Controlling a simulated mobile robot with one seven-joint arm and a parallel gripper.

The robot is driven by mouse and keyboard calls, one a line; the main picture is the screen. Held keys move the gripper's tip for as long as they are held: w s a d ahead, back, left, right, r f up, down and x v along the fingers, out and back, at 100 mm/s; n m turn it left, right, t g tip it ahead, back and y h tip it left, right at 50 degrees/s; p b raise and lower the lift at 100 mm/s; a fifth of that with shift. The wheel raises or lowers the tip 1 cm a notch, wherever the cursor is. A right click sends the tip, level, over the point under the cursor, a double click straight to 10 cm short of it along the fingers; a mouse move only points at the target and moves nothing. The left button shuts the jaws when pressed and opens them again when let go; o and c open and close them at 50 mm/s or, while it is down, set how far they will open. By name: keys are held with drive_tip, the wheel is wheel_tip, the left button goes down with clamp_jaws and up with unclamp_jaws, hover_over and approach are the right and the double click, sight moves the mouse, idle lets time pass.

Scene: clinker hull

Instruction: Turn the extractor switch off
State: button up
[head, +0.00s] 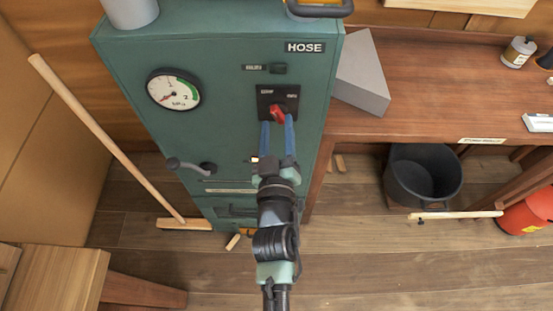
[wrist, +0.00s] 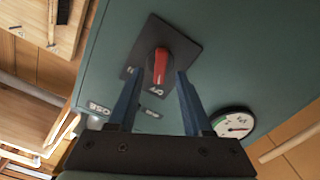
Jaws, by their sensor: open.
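The switch is a red rotary knob (head: 277,113) on a black square plate (head: 291,96), on the front of a green cabinet (head: 222,100) labelled HOSE. In the wrist view the red knob (wrist: 161,66) stands between and just beyond my fingertips, on its dark plate (wrist: 185,47). My gripper (head: 277,128) is open, its two blue fingers pointing at the knob, one on each side. It also shows in the wrist view (wrist: 157,80). I cannot tell whether the fingers touch the knob.
A pressure gauge (head: 173,89) and a dark lever handle (head: 190,166) are on the cabinet front, left of my arm. A broom (head: 110,140) leans at the left. A wooden bench (head: 440,85) with a grey block (head: 361,75) stands right, above a black bucket (head: 421,176).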

drive_tip(key=s+b, duration=0.2)
drive_tip(key=s, duration=0.8)
drive_tip(key=shift+s, duration=0.4)
